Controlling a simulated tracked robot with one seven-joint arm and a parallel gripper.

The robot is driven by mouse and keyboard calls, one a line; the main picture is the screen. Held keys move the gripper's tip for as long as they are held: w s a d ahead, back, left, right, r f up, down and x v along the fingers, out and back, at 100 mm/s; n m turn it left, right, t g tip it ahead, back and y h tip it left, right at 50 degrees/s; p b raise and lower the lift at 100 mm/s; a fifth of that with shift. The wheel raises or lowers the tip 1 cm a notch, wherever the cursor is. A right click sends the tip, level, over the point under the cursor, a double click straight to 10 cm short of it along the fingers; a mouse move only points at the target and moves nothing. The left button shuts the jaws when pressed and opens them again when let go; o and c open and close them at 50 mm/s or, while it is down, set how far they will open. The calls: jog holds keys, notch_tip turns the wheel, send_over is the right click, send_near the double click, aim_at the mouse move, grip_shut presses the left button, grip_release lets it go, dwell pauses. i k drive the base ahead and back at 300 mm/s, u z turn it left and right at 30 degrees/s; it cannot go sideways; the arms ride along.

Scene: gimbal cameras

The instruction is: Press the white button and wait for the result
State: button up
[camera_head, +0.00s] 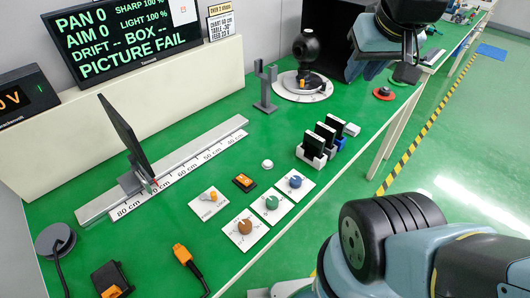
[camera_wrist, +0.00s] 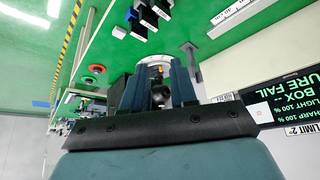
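The white button (camera_head: 267,164) is a small round dome on the green bench, between the ruler rail and the black card holders. Nothing touches it. I cannot make it out in the wrist view. My gripper (camera_head: 380,62) is raised at the top right of the head view, well away from the button. In the wrist view my gripper (camera_wrist: 158,78) has its two fingers apart with nothing held; a black ball-shaped camera shows beyond the gap. The result screen (camera_head: 125,32) reads PAN 0, AIM 0, SHARP 100 %, LIGHT 100 %, dashes for DRIFT and BOX, and PICTURE FAIL.
The black ball camera (camera_head: 306,47) stands on a white turntable. Coloured knobs (camera_head: 271,203), an orange switch (camera_head: 244,182) and a toggle plate (camera_head: 210,203) lie near the button. Black cards (camera_head: 316,142) stand upright to its right. A red button (camera_head: 384,93) is near the bench edge.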

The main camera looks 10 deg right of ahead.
aim_at(267, 163)
jog(key=u, duration=0.45)
jog(key=k, duration=1.7)
jog(key=z, duration=0.4)
jog(key=i, duration=1.05)
jog(key=u, duration=0.1)
